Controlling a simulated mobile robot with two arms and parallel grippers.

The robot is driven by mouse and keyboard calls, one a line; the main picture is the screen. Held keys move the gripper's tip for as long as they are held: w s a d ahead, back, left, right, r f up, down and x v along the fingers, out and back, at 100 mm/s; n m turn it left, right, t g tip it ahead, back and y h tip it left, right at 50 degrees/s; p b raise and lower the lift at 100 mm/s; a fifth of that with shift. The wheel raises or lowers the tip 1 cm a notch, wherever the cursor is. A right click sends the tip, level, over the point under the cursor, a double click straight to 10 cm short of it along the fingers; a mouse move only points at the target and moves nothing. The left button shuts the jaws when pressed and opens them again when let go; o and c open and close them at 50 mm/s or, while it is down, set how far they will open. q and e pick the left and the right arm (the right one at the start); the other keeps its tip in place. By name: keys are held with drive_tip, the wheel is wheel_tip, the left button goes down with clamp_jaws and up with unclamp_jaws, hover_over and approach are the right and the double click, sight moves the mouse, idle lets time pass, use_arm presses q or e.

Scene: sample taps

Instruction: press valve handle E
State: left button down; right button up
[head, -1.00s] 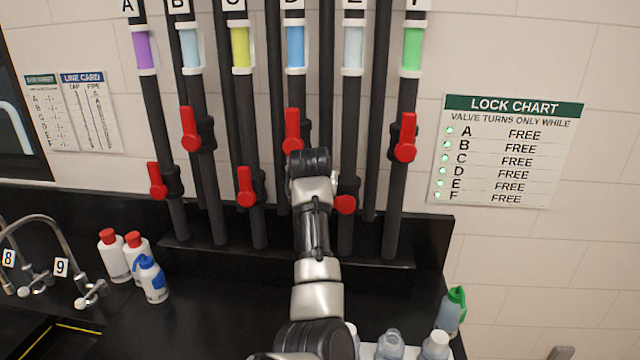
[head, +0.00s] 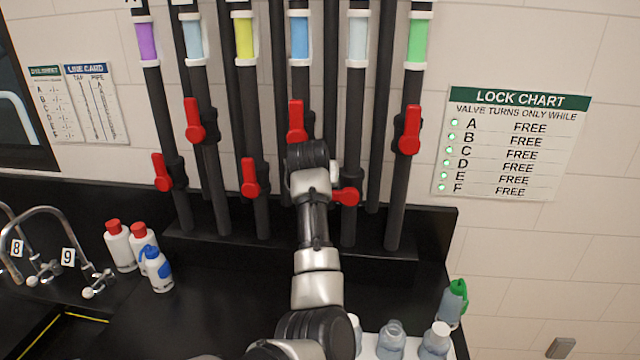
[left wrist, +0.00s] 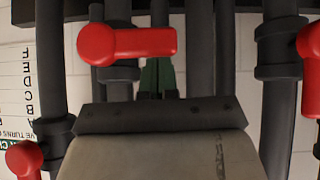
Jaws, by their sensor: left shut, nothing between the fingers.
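Valve handle E (head: 346,196) is a red lever low on the pipe with the pale grey-blue band (head: 357,40). It lies level, its left end hidden behind my left arm in the head view. In the left wrist view, which is upside down, handle E (left wrist: 127,43) lies across the picture, its round hub at the left. My left gripper (left wrist: 157,78) is shut and empty, with dark green fingers at the lever's free end. Whether they touch it I cannot tell. In the head view my own wrist hides the fingers. My right gripper is not in view.
Red handles of pipes D (head: 296,122), C (head: 250,178) and F (head: 409,130) are close by. The lock chart (head: 512,143) reads FREE for every valve, with green lamps. Bottles (head: 436,342) stand at the front right, others (head: 118,246) at the left by the taps.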

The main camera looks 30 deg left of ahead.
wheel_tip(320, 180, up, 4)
drive_tip(key=p, duration=0.3)
use_arm(q)
drive_tip(key=w+r+b+v, duration=0.1)
drive_tip(key=b+v, duration=0.3)
drive_tip(key=v, duration=0.8)
drive_tip(key=shift+r, duration=0.5)
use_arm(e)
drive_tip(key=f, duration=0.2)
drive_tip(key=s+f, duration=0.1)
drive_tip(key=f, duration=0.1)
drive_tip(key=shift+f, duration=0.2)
use_arm(q)
drive_tip(key=shift+w+a, duration=0.15)
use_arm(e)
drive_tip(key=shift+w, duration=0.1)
